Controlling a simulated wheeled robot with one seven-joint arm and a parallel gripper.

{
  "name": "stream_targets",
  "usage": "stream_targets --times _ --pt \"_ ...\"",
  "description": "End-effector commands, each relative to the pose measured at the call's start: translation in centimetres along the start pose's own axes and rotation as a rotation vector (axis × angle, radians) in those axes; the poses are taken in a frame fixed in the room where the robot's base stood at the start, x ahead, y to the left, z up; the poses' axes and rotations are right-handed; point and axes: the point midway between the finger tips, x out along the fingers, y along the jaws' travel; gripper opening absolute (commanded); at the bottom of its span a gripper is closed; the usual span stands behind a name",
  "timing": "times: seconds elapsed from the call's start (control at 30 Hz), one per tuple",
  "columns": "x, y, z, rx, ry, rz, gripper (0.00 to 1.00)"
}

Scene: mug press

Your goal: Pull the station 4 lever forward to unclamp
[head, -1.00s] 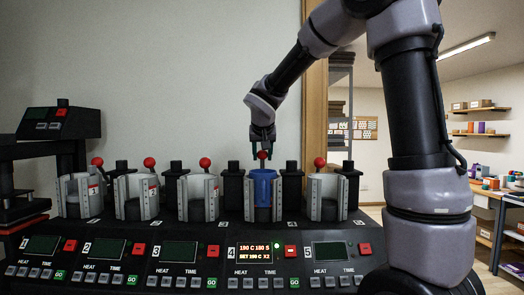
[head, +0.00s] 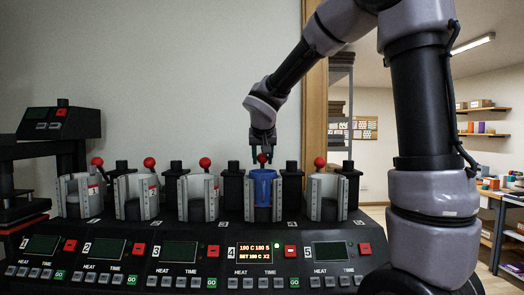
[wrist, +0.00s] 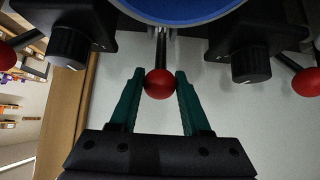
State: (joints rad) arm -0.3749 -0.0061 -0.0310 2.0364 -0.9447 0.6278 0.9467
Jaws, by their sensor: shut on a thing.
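The station 4 lever (head: 263,158) ends in a red ball knob, upright behind the blue mug (head: 266,187) in the station 4 clamp. My gripper (head: 263,150) comes down on the knob from above. In the wrist view, its two green fingers (wrist: 160,92) are closed on either side of the red knob (wrist: 159,84), with the lever's dark rod running up to the clamp. The mug's blue rim (wrist: 180,12) shows at the top edge. The station 4 display (head: 257,251) is lit, with a green light beside it.
Neighbouring levers with red knobs stand at station 3 (head: 205,163) and station 5 (head: 320,163). Black posts (head: 292,185) flank the station 4 clamp. A wall is behind the press; shelves (head: 482,108) are at the far right.

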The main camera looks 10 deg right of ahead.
Motion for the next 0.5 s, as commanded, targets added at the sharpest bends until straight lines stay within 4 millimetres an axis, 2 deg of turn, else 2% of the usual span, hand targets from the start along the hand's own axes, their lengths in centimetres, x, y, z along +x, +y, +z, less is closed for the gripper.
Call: stream_targets --times 0.13,0.17,0.2,0.5 --pt "0.0 0.0 0.02 0.0 -0.001 0.0 0.2" --pt "0.0 0.0 0.01 0.0 -0.001 0.0 0.58" --pt "0.0 0.0 0.01 0.0 -0.001 0.0 0.74" --pt "-0.02 0.0 -0.04 0.0 0.0 0.0 0.75"
